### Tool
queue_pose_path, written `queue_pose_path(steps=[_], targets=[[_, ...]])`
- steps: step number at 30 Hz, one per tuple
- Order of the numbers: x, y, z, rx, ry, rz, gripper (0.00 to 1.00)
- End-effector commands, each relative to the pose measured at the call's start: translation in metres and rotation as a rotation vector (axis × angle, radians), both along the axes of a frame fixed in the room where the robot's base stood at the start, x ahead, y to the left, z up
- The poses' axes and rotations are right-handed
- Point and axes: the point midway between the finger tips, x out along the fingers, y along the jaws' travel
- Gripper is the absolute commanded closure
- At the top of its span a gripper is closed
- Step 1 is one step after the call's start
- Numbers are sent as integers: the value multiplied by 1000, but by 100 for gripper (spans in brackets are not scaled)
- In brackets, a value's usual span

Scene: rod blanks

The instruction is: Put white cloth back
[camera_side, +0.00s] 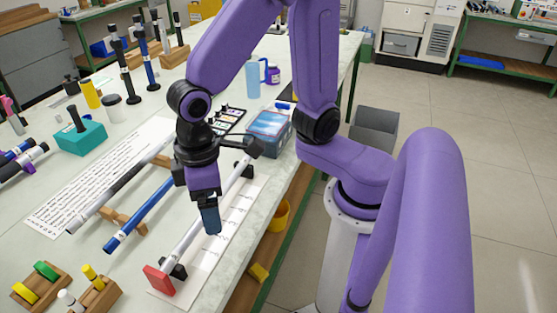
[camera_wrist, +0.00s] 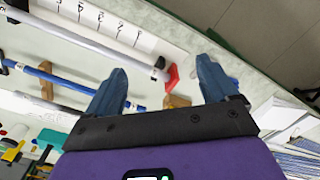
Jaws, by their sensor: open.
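My gripper (camera_side: 211,222) points down above the measuring sheet, near the red-ended white rod, in the side view. In the wrist view its two blue fingers (camera_wrist: 161,72) are spread apart with nothing held between them. White, folded-looking layers (camera_wrist: 284,114) lie at the right edge of the wrist view, beside a blue-striped white stack (camera_wrist: 299,158). They may be cloth, but I cannot tell. A small pale patch shows beside the right finger. No clearly recognisable white cloth shows in the side view.
The white rod (camera_side: 196,229) has a red end block (camera_side: 159,280). A blue rod (camera_side: 140,213) lies beside it on wooden rests. Capped wooden blocks (camera_side: 98,295) stand front left. A blue box (camera_side: 268,128) stands behind the gripper. The table edge runs along the right.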

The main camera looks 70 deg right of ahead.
Motion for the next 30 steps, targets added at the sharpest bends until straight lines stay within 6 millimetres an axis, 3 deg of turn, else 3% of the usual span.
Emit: queue_pose_path(steps=[1,6,12,18,30], targets=[[-9,-18,5,5,-3,43,14],[-42,-68,15,9,-8,211,14],[-75,-111,20,13,-12,364,14],[-89,-126,21,12,-13,429,14],[-90,-127,21,12,-13,432,14]])
